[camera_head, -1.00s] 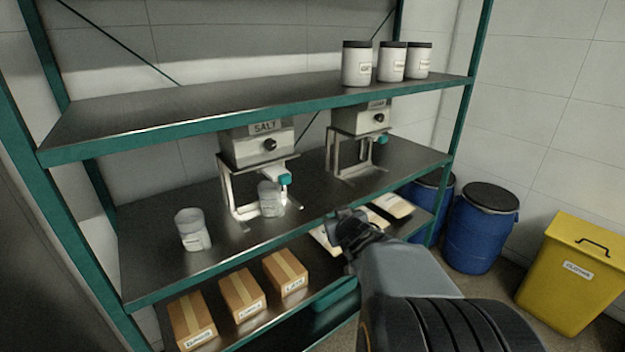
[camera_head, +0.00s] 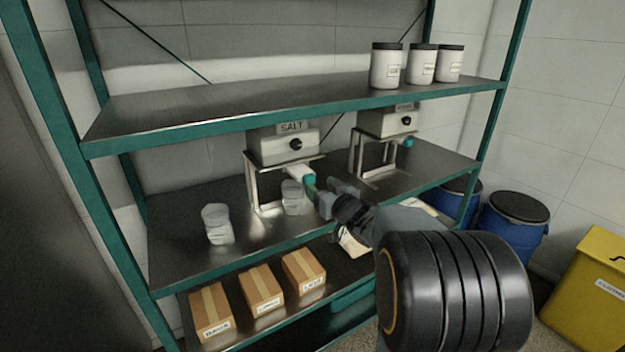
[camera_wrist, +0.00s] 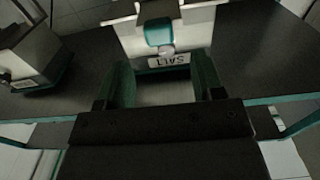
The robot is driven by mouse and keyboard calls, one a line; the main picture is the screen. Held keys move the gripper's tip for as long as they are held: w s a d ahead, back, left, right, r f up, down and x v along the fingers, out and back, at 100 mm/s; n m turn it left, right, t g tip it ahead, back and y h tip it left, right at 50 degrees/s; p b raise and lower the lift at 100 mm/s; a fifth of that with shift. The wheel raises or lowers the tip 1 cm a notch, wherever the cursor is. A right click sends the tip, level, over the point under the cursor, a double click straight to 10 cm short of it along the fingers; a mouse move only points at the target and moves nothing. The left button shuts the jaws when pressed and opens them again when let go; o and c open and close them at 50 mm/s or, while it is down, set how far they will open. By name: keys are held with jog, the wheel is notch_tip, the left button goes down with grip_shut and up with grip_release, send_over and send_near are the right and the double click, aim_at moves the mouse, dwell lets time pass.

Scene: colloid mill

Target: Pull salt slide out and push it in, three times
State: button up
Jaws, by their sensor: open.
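The salt dispenser (camera_head: 284,145) is a grey box labelled SALT on a metal stand on the middle shelf. Its slide ends in a teal handle (camera_head: 309,179) at the front. In the wrist view the teal handle (camera_wrist: 158,33) and an upside-down SALT label (camera_wrist: 168,61) lie just beyond the fingers. A clear cup (camera_head: 293,197) stands under the dispenser. My gripper (camera_head: 325,190) is open, with its fingers close to the handle in the head view. In the wrist view its fingers (camera_wrist: 163,88) are spread with nothing between them. Whether a finger touches the handle I cannot tell.
A second dispenser (camera_head: 387,121) with a teal handle stands to the right. Another clear cup (camera_head: 217,224) stands on the shelf at left. White jars (camera_head: 420,65) stand on the upper shelf, whose edge runs above the dispensers. Cartons (camera_head: 261,290) lie below.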

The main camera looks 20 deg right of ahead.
aim_at(311, 179)
jog(key=shift+w+a+p, duration=0.15)
jog(key=shift+w, duration=1.15)
jog(key=shift+w+a+p, duration=0.15)
jog(key=shift+w, duration=1.1)
jog(key=shift+c, duration=0.3)
